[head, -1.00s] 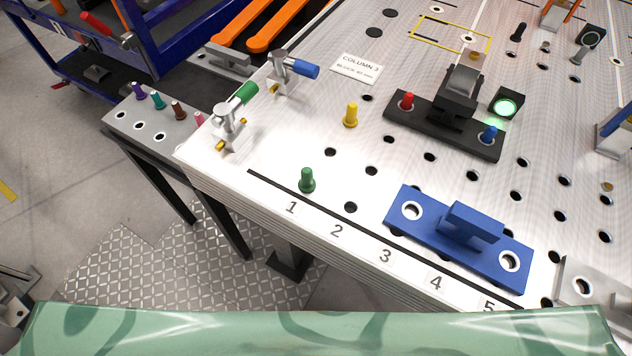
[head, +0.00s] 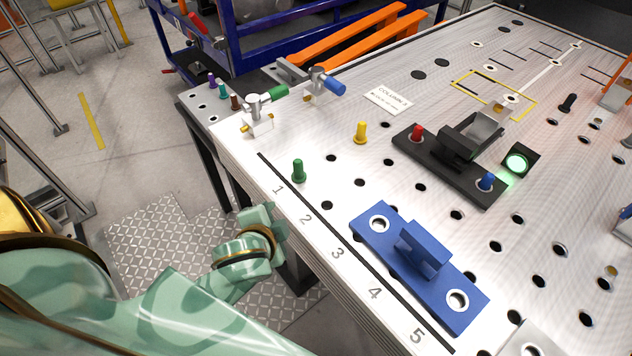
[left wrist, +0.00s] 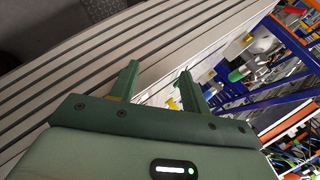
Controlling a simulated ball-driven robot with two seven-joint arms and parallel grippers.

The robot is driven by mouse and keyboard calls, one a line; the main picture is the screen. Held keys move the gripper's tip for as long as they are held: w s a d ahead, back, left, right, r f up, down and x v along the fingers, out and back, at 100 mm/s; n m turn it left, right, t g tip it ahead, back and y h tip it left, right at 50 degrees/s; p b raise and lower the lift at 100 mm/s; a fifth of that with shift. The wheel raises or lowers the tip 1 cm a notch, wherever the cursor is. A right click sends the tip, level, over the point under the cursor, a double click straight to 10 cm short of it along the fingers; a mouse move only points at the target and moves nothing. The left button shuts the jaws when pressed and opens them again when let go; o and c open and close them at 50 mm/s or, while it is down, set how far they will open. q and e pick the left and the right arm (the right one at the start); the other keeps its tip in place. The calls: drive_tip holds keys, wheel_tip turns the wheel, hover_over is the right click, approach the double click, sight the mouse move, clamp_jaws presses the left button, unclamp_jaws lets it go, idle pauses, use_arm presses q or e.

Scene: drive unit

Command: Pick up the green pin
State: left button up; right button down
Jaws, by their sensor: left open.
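The green pin (head: 298,171) stands upright on the perforated table top near its front-left edge, by the number 1. My left gripper (head: 272,219) is low at the table's front edge, to the left of and below the pin in the head view, and apart from it. In the left wrist view its two green fingers (left wrist: 157,88) are spread and empty, with the table's ribbed side edge behind them. I cannot make out the green pin for sure in that view. My right gripper is out of view.
A yellow pin (head: 361,133) stands behind the green one. A blue bracket plate (head: 376,243) lies to its right. A black fixture (head: 441,158) with red and blue pins is further back. Toggle clamps (head: 258,119) stand at the left corner. Table surface around the green pin is clear.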

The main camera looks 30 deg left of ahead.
use_arm(q)
drive_tip(key=w+d+r+m+t+h, duration=0.45)
drive_tip(key=w+d+r, duration=0.2)
drive_tip(key=r, duration=0.35)
drive_tip(key=w+d+r+m+t+h, duration=0.3)
drive_tip(key=w+d+r+m+t, duration=0.35)
drive_tip(key=r, duration=0.45)
drive_tip(key=s+d+r+m+g+h, duration=0.2)
drive_tip(key=d+r+m+g+h, duration=0.2)
drive_tip(key=d+r+m+h, duration=0.55)
drive_tip(key=s+d+f+m+g+h, duration=0.25)
drive_tip(key=d+m+g+h, duration=0.35)
drive_tip(key=m, duration=0.7)
drive_tip(key=m+g+y, duration=1)
drive_tip(key=m+y, duration=0.4)
drive_tip(key=y, duration=0.5)
hover_over(298, 160)
wheel_tip(298, 160, down, 9)
drive_tip(key=shift+y, duration=0.3)
drive_tip(key=f, duration=0.9)
drive_tip(key=shift+s+d+f, duration=0.1)
drive_tip(key=shift+s+f, duration=0.1)
drive_tip(key=shift+f, duration=0.15)
drive_tip(key=f, duration=0.6)
drive_tip(key=shift+w+b, duration=0.2)
drive_tip(key=shift+b, duration=0.2)
